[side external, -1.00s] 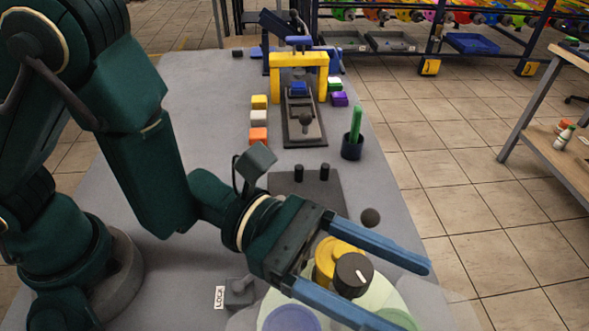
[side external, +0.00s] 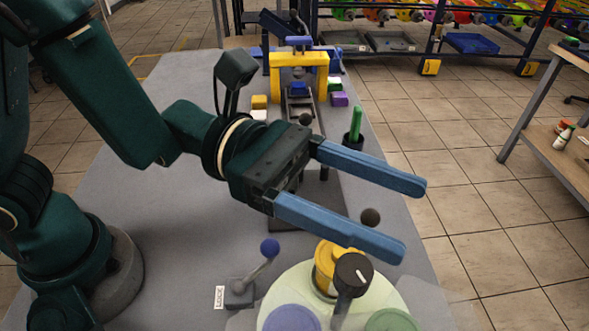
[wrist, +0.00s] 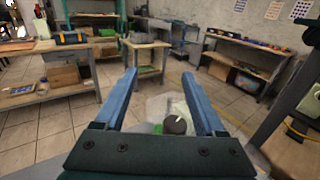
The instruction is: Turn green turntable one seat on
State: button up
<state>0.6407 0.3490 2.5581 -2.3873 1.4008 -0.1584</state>
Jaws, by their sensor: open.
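The pale green turntable (side external: 384,301) lies at the front of the table in the side view, partly cut off by the lower edge. It carries a yellow round piece (side external: 325,268), a purple disc (side external: 291,319) and a green disc (side external: 392,320). A dark knob (side external: 354,273) with a white mark stands near its middle; it also shows in the wrist view (wrist: 175,125). A lever with a blue ball (side external: 270,247) stands by a LOCK label (side external: 219,297). My gripper (side external: 412,218) is open and empty, above and behind the knob, with its blue fingers apart.
Behind my gripper stand a yellow arch press (side external: 298,59), a dark cup with a green stick (side external: 353,138) and small colored blocks (side external: 340,99). A dark ball (side external: 370,217) is near the table's right edge. The left of the grey table (side external: 170,240) is clear.

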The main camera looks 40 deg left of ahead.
jog(key=w+a+r, duration=0.3)
jog(key=a+r, duration=0.1)
jog(key=a, duration=0.2)
jog(key=shift+w+a+r, duration=0.25)
jog(key=shift+w+a, duration=0.05)
jog(key=shift+a, duration=0.05)
jog(key=shift+s+d, duration=0.1)
jog(key=c, duration=0.7)
jog(key=shift+s+d+m+g, duration=0.35)
jog(key=shift+s+m+g, duration=0.15)
jog(key=shift+m+g, duration=0.25)
grip_shut()
jog(key=s+d+f+m+g+y, duration=0.2)
jog(key=s+f+m+g+y, duration=0.2)
jog(key=s+m+g+y, duration=0.3)
jog(key=w+a+f+m+t+y, duration=0.25)
jog(key=a+f+m+y, duration=0.2)
jog(key=f+y, duration=0.45)
jog(key=shift+g+h, duration=0.5)
jog(key=x, duration=0.7)
jog(key=w+x, duration=0.1)
jog(key=x, duration=0.2)
jog(key=shift+a+f, duration=0.1)
jog(key=shift+f, duration=0.25)
